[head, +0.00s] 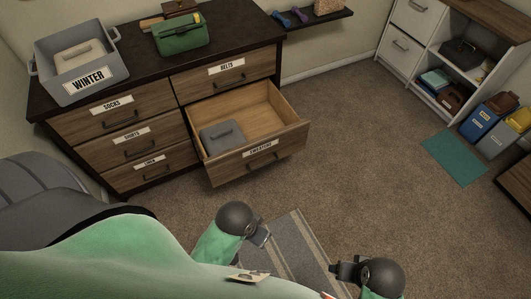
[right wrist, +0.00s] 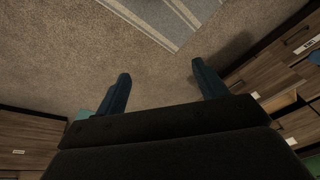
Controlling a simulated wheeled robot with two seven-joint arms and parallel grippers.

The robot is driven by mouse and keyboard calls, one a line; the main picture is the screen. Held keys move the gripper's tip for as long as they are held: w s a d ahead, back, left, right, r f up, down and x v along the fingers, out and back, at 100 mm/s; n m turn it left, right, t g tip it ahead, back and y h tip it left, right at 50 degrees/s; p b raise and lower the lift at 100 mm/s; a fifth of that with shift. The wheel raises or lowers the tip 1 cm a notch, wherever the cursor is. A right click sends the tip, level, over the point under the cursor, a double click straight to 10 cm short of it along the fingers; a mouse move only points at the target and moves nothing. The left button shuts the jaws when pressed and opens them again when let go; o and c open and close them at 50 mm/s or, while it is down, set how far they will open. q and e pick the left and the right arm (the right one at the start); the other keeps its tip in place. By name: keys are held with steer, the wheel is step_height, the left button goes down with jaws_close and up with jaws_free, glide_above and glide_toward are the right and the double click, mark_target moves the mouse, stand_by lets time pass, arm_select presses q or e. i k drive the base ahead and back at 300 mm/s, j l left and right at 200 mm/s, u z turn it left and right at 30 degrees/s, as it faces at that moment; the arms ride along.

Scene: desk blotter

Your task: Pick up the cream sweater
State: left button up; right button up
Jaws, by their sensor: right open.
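A cream folded item, which looks like the cream sweater (head: 66,56), lies inside the grey bin labelled WINTER (head: 52,84) on top of the dresser at the far left. A grey folded sweater (head: 217,143) lies in the left part of the open drawer labelled SWEATERS (head: 293,139). My left gripper (head: 263,236) is low in front of the dresser, away from both; its finger gap is unclear. My right gripper (head: 337,271) is further right over the striped rug. In the right wrist view it (right wrist: 161,72) is open, with nothing between its fingers.
A grey striped rug (head: 300,240) lies on the carpet. A white shelf unit (head: 415,50) and several bins stand at the right. The middle floor is clear.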

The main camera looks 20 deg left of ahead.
mark_target(65, 61)
steer(key=u, duration=2)
